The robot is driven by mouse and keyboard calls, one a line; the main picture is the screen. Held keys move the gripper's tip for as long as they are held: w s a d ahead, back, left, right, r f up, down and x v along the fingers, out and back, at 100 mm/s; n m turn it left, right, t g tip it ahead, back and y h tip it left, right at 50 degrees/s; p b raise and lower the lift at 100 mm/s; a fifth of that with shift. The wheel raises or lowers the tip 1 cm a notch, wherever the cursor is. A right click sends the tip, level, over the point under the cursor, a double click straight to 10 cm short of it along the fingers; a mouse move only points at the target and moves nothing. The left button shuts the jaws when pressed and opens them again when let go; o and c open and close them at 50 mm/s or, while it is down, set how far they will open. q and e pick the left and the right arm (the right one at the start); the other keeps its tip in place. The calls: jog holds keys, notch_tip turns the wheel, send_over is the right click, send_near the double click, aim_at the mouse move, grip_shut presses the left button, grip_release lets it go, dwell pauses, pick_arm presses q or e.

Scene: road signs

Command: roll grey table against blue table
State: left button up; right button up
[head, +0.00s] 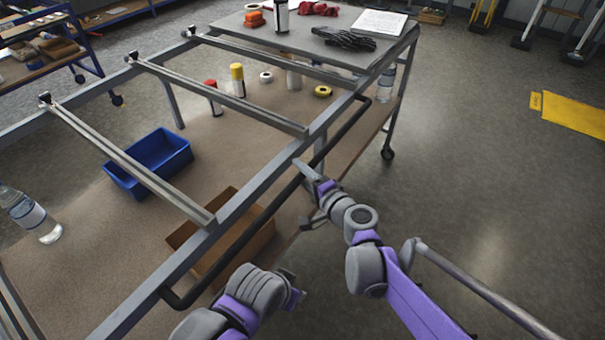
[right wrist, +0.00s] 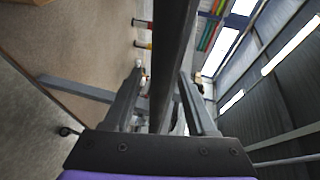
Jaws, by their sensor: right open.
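The grey table (head: 245,200) is a wheeled cart with a grey metal frame, an open slatted top, a brown lower board and a dark side handle (head: 348,128). The blue table (head: 84,50) stands at the upper left, with a blue frame and casters, apart from the grey one. My right gripper (head: 312,178) is at the handle. In the right wrist view its open fingers (right wrist: 160,100) stand on either side of a dark bar (right wrist: 172,55), not visibly clamped. My left gripper (head: 290,290) is low, near the handle's near end; its fingers are unclear.
The grey table carries a blue bin (head: 150,160), a cardboard box (head: 205,265), a bottle (head: 32,215), spray cans (head: 238,80), tape rolls and gloves (head: 345,38). A yellow floor sign (head: 575,112) lies at the right. Open floor (head: 490,200) spreads right of the cart.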

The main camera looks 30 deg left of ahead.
grip_shut()
dwell(1.4)
